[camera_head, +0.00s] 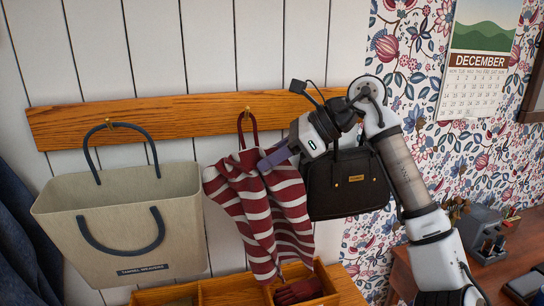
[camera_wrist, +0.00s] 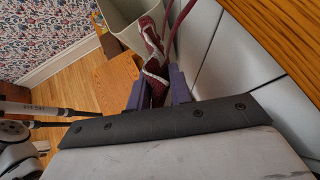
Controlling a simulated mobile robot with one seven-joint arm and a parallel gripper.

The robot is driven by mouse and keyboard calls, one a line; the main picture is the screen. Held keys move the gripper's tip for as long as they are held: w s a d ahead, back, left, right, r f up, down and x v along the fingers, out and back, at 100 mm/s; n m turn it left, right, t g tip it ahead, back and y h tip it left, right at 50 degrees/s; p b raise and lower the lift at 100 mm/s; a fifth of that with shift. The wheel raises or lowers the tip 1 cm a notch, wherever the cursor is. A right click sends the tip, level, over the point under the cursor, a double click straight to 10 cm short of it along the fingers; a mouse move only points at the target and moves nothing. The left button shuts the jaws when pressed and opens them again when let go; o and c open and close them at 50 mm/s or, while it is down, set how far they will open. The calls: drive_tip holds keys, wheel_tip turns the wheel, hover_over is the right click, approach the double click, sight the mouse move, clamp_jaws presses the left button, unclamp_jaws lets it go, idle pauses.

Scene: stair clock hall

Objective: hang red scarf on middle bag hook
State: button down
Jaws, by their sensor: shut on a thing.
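The red scarf (camera_head: 262,205) with white stripes hangs in front of the white plank wall. Its dark red loop (camera_head: 254,130) rises to the middle bag hook (camera_head: 247,112) on the wooden rail. The loop's top is level with the hook and seems to be around it, though I cannot tell for certain. My gripper (camera_head: 268,160) is shut on the upper part of the scarf, just below and right of the hook. In the wrist view the scarf (camera_wrist: 154,65) sits between the purple fingers of my gripper (camera_wrist: 158,92), and the loop (camera_wrist: 172,28) runs up beyond them.
A beige bag (camera_head: 130,225) hangs from the left hook (camera_head: 109,124). A black handbag (camera_head: 347,190) hangs close right of the scarf, partly behind my arm. Below stands a wooden cubby bench (camera_head: 345,288) with dark red gloves (camera_head: 298,291) inside. A desk (camera_head: 490,270) stands at right.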

drive_tip(key=c, duration=1.2)
unclamp_jaws()
drive_tip(key=shift+d, duration=0.15)
